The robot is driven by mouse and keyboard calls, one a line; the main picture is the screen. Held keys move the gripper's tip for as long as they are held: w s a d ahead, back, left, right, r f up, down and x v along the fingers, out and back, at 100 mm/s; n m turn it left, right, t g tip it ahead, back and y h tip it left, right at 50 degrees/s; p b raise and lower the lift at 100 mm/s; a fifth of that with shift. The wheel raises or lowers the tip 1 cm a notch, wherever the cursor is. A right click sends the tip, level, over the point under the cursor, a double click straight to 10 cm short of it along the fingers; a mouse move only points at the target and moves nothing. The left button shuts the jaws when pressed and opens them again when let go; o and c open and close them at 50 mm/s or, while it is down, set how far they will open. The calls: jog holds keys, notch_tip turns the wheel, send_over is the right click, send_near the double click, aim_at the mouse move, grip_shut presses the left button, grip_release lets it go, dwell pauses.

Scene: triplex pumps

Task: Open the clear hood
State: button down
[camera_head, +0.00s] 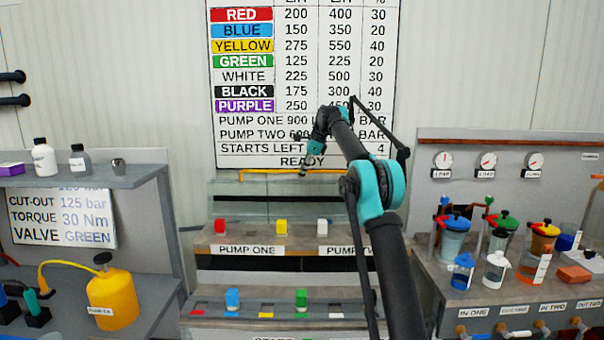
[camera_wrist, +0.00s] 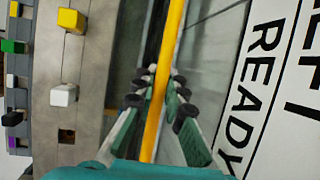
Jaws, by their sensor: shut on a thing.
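The yellow bar (camera_head: 265,171) runs level just under the wall chart in the head view, along what looks like the upper edge of the clear hood (camera_head: 262,188). The hood's pane is faint, so its exact tilt is hard to tell. In the wrist view the yellow bar (camera_wrist: 173,45) runs lengthwise between the dark finger pads, with a glassy pane (camera_wrist: 212,50) to its right. My gripper (camera_head: 303,172) is shut on the bar near its middle; it also shows in the wrist view (camera_wrist: 162,97), with fingers on both sides.
Below, a stepped bench holds a red block (camera_head: 220,226), a yellow block (camera_head: 281,226) and several other coloured blocks. A left shelf carries bottles and a yellow jug (camera_head: 112,298). A right bench (camera_head: 432,262) holds several lidded containers beneath gauges. The wall chart (camera_head: 305,80) stands close behind my gripper.

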jog(key=shift+w, duration=0.1)
dwell(0.3)
jog(key=c, duration=1.6)
grip_release()
jog(key=shift+o, duration=0.2)
jog(key=v, duration=0.7)
jog(key=shift+r, duration=0.2)
jog(key=shift+d, duration=0.25)
